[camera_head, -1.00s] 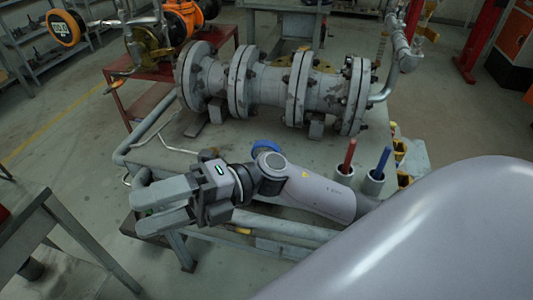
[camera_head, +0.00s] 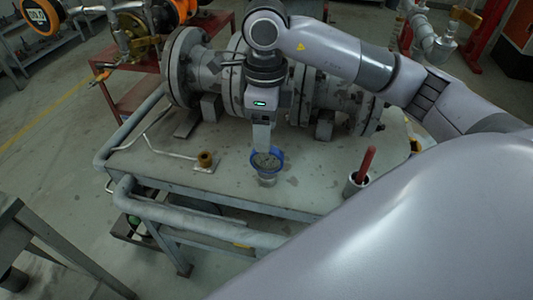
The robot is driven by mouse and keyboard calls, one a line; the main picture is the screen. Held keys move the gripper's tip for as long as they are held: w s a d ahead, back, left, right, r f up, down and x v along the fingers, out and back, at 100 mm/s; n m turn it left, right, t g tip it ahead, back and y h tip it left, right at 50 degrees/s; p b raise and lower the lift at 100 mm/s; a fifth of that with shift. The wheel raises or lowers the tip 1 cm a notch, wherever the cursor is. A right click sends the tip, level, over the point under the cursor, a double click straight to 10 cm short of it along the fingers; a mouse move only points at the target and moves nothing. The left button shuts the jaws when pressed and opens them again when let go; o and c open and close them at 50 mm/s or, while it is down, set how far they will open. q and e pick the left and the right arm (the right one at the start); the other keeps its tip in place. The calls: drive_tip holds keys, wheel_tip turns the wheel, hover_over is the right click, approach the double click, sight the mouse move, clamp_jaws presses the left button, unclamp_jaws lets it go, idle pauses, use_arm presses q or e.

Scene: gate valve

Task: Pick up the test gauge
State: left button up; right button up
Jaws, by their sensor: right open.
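The test gauge (camera_head: 272,162) has a blue rim and a pale round face. It stands on the grey bench top (camera_head: 225,182) near the middle of the picture, its lower part seeming to sit in a grey holder (camera_head: 267,181). My right gripper (camera_head: 262,146) points down over it, with its fingers at the gauge's far edge in this view. The fingers are seen edge-on and line up with the rim; I cannot tell whether they touch it. The right gripper is open. My left gripper is not in view.
The grey flanged pipe (camera_head: 322,95) lies behind my right arm. A red-handled tool (camera_head: 366,163) stands in a grey cup (camera_head: 354,188) to the right. A grey rail (camera_head: 190,222) runs along the bench's front.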

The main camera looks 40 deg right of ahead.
sight(267, 164)
drive_tip(key=f, duration=0.6)
drive_tip(key=shift+s+f, duration=0.25)
drive_tip(key=shift+f, duration=0.1)
clamp_jaws()
